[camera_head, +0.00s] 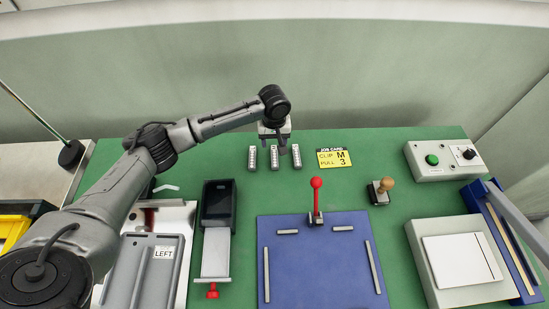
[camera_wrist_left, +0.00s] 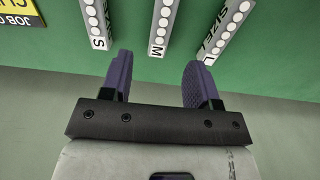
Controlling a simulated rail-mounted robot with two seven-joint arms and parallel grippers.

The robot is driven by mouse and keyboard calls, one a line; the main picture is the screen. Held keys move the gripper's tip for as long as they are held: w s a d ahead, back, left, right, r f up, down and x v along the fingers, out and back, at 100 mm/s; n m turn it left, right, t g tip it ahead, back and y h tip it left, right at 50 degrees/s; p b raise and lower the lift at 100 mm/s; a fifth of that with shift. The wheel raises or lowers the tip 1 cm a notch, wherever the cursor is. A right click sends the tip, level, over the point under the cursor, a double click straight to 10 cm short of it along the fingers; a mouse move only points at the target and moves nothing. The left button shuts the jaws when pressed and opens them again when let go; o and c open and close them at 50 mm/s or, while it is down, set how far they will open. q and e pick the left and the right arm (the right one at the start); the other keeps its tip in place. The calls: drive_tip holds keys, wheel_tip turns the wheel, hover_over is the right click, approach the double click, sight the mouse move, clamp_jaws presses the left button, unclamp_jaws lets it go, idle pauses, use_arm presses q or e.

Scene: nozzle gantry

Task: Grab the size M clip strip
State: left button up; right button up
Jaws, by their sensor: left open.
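The size M clip strip (camera_head: 274,157) is the middle of three short grey strips on the green table. In the left wrist view its M end (camera_wrist_left: 158,47) points toward my gripper. The S strip (camera_wrist_left: 96,22) lies left of it there and the L strip (camera_wrist_left: 229,28) right. My left gripper (camera_head: 276,143) is open and empty at the far end of the strips. In the left wrist view my left gripper (camera_wrist_left: 160,66) has its fingers spread, with the M strip lined up with the gap, just beyond the fingertips. My right gripper is not in view.
A yellow job card (camera_head: 334,158) reading CLIP M, PULL 3 lies right of the strips. A blue mat (camera_head: 318,262) with a red-knobbed lever (camera_head: 316,184) is nearer, and a wooden-handled stamp (camera_head: 381,190) stands right. A black-and-grey device (camera_head: 217,215) is front left.

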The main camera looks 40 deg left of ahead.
sight(274, 152)
use_arm(q)
drive_tip(key=shift+s+d+f+b, duration=0.1)
drive_tip(key=shift+f+b, duration=0.6)
drive_tip(key=shift+f, duration=2.35)
drive_tip(key=shift+c, duration=0.4)
drive_tip(key=c, duration=0.9)
